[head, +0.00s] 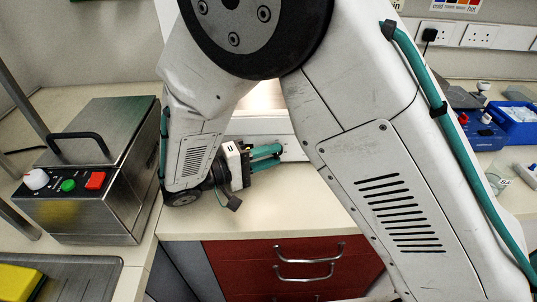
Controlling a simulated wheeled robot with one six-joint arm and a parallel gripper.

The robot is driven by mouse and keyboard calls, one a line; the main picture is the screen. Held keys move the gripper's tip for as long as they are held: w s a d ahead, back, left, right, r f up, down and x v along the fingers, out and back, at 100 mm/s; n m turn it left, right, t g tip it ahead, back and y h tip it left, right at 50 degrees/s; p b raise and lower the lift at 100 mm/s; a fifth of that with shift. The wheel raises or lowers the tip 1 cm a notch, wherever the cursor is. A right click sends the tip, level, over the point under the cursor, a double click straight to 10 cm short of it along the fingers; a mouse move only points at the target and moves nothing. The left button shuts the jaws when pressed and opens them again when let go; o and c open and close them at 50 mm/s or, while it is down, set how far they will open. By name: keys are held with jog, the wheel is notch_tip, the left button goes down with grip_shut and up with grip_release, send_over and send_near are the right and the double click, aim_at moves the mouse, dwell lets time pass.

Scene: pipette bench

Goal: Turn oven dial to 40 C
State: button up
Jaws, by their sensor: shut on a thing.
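My gripper (280,154) is in the middle of the head view, low over the bench, with its teal fingers pointing right. The fingertips are at a white front panel (290,143), which seems to be the oven's. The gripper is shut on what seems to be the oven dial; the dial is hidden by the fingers. My arm covers most of the oven, and no dial mark or temperature can be read.
A steel box (88,209) with a black handle, white knob (36,179) and green and red buttons stands at left. Red drawers (255,262) are below the bench. A blue device (482,130) and blue tray (518,125) stand at right.

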dwell(0.3)
jog(key=o, duration=1)
